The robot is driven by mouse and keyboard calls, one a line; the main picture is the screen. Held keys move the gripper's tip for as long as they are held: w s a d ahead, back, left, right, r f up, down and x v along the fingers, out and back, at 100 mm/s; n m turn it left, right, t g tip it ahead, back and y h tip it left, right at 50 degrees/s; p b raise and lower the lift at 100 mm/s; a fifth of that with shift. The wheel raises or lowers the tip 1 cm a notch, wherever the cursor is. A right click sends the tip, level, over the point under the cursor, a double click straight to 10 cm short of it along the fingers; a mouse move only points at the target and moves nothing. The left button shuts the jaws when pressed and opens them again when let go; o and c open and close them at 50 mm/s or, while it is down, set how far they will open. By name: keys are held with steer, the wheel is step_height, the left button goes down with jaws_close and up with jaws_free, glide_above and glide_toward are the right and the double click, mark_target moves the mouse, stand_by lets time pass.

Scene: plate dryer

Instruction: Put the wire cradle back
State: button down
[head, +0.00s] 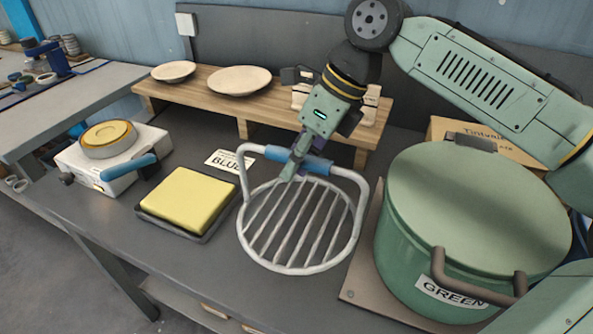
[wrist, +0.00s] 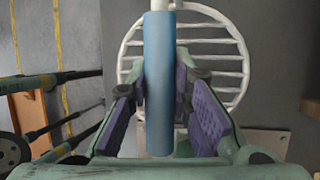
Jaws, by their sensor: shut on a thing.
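The wire cradle (head: 292,226) is a white round rack of parallel bars with an upright looped handle that has a blue grip (head: 312,164). My gripper (head: 293,165) comes down from above and is shut on the blue grip. In the wrist view the blue grip (wrist: 159,85) stands between the purple finger pads of my gripper (wrist: 170,95), with the round rack of the cradle (wrist: 222,35) behind it. The cradle is over the dark bench between the yellow sponge and the green pot. I cannot tell whether it touches the bench.
A lidded green pot (head: 395,245) marked GREEN stands close on the right. A yellow sponge (head: 187,198) in a dark tray and a BLUE card (head: 229,161) are on the left. A wooden shelf (head: 205,83) with two plates runs behind. A white device (head: 112,158) stands at far left.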

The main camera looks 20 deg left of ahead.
steer(key=shift+f, duration=1.35)
steer(key=shift+f, duration=0.45)
steer(key=c, duration=1.5)
jaws_free()
steer(key=shift+o, duration=0.2)
steer(key=b+v, duration=0.1)
steer(key=v, duration=1.2)
steer(key=shift+a+r, duration=0.15)
steer(key=shift+r, duration=0.05)
steer(key=shift+s+f, duration=0.1)
steer(key=shift+s, duration=0.1)
